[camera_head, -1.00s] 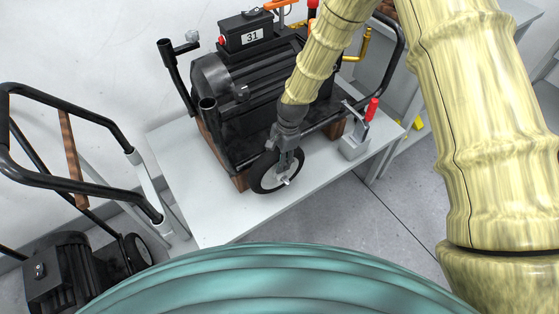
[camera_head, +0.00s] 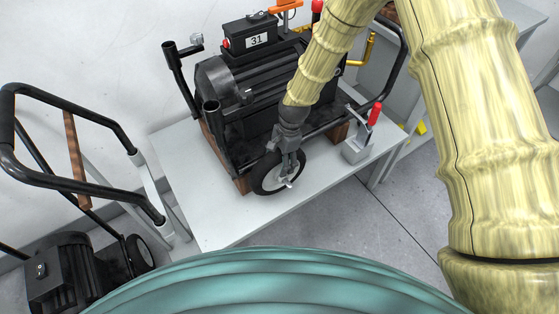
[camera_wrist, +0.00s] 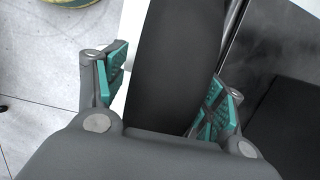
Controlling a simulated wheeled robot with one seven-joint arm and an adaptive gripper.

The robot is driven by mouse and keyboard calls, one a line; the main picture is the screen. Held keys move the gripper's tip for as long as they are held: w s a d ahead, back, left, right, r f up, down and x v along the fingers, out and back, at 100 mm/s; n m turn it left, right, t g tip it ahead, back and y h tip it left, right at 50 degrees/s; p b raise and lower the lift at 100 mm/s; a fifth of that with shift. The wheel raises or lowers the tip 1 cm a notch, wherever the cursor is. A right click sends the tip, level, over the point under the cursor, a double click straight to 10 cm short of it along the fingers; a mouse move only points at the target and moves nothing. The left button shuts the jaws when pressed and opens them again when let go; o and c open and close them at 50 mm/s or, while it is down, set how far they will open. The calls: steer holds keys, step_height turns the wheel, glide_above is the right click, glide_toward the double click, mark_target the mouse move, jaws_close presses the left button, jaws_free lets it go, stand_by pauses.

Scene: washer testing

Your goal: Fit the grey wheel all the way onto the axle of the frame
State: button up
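The grey wheel (camera_head: 264,181), with a black tyre and pale hub, stands upright at the front lower corner of the black frame (camera_head: 222,152) on the white table. A metal end shows at its hub; how far it sits on the axle cannot be told. My gripper (camera_head: 290,163) reaches down over the wheel's top from above. In the wrist view the tyre (camera_wrist: 178,60) lies between the two green-padded fingers of my gripper (camera_wrist: 170,85). A pale strip separates the left pad from the tyre. The right pad overlaps the tyre's edge; contact there is unclear.
A black motor with a box marked 31 (camera_head: 257,40) sits on the frame. A red-handled clamp (camera_head: 375,113) stands on the white table (camera_head: 225,220) right of the wheel. A black-handled cart (camera_head: 70,185) stands at left. The table in front of the wheel is clear.

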steer(key=v, duration=1.2)
steer(key=shift+s, duration=0.1)
stand_by(0.5)
